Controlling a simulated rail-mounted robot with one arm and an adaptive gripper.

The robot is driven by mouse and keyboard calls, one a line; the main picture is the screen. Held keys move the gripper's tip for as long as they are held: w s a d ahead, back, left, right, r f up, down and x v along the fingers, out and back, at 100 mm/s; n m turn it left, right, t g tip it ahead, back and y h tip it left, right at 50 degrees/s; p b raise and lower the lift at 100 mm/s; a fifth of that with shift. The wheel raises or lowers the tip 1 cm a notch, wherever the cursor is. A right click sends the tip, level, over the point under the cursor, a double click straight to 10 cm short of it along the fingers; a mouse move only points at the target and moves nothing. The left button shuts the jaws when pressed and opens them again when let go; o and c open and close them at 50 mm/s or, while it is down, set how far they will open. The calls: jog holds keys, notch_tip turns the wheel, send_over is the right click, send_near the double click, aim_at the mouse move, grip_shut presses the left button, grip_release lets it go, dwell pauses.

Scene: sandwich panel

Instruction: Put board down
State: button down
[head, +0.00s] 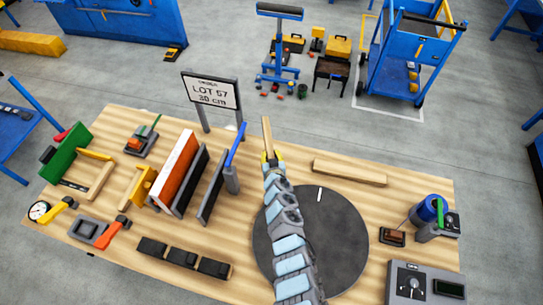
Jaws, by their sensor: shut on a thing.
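My gripper (269,157) is above the far-middle part of the wooden workbench (240,277), at the end of my arm. It is shut on a narrow, light wooden board (266,134), seen nearly edge-on and reaching away past the fingers. The board's near end is hidden by the gripper, and I cannot tell its height above the bench. A second light wooden board (350,172) lies flat on the bench to the right.
A rack holds upright panels (176,168) left of my gripper, near a blue-handled tool (235,145). The sign "LOT 67 30 cm" (211,91) stands behind. A dark round disc (345,240) lies under my arm. A control box (425,285) sits at right.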

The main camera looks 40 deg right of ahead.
aim_at(271, 151)
jog(key=shift+b+x, duration=0.45)
jog(key=shift+x, duration=0.55)
jog(key=f+b, duration=0.1)
jog(key=w+d+f+b, duration=0.1)
jog(key=b, duration=0.1)
jog(key=d+f+b, duration=0.1)
jog(key=f, duration=0.1)
jog(key=shift+w+b, duration=0.3)
jog(key=shift+b, duration=0.05)
jog(key=shift+w+d+f+b, duration=0.4)
jog(key=shift+w+f+b, duration=0.2)
jog(key=shift+b, duration=0.45)
jog(key=shift+w+d+f+b, duration=0.1)
jog(key=shift+d+f+b, duration=0.05)
jog(key=shift+f+b, duration=0.3)
jog(key=shift+w+d+f+b, duration=0.1)
jog(key=shift+d+f+b, duration=0.05)
jog(key=shift+f+b, duration=1.25)
jog(key=shift+b, duration=0.15)
jog(key=shift+f, duration=0.2)
jog(key=c, duration=1)
grip_release()
jog(key=shift+o, duration=0.2)
